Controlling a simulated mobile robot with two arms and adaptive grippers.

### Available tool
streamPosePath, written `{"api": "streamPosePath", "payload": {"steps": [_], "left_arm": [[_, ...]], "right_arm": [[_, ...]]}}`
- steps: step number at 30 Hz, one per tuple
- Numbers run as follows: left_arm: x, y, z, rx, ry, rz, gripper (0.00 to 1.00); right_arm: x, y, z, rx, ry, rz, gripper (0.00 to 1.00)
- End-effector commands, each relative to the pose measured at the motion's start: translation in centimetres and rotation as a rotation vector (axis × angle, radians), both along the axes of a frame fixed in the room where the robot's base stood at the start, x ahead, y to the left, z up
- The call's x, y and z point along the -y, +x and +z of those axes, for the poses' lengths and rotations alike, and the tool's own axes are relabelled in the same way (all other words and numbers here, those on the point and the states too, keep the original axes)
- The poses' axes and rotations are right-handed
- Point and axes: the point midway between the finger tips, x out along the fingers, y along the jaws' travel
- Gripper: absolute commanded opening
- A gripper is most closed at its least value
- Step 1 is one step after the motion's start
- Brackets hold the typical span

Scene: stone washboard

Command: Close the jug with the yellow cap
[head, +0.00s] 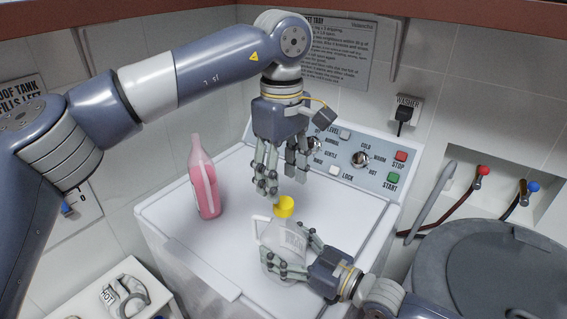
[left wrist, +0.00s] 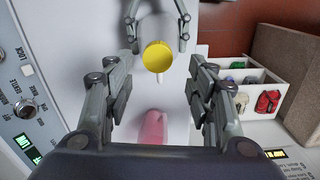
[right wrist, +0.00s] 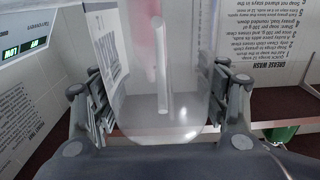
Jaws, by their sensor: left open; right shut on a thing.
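The clear jug (head: 283,242) stands on the white washer lid, with its pale handle (head: 262,229) on its left side. The yellow cap (head: 284,206) sits at the top of the jug; I cannot tell how tightly it is seated. The cap also shows in the left wrist view (left wrist: 157,57). My right gripper (head: 286,254) is shut around the jug's body from the front right. The jug (right wrist: 160,90) fills the middle of the right wrist view. My left gripper (head: 284,184) is open and empty just above the cap, pointing down.
A pink bottle (head: 205,180) stands on the washer lid (head: 180,240) to the left. The washer's control panel (head: 345,160) rises behind the jug. A grey round-lidded tub (head: 490,262) is at the right. A white bin with coloured items (left wrist: 250,88) shows in the left wrist view.

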Motion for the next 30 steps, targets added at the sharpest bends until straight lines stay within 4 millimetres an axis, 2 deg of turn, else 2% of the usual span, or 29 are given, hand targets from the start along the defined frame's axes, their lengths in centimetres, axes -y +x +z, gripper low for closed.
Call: {"api": "streamPosePath", "payload": {"steps": [30], "left_arm": [[0.13, 0.11, 1.06, 0.000, 0.001, 1.726, 0.51]], "right_arm": [[-0.01, 0.01, 0.04, 0.001, 0.001, 0.000, 0.01]]}}
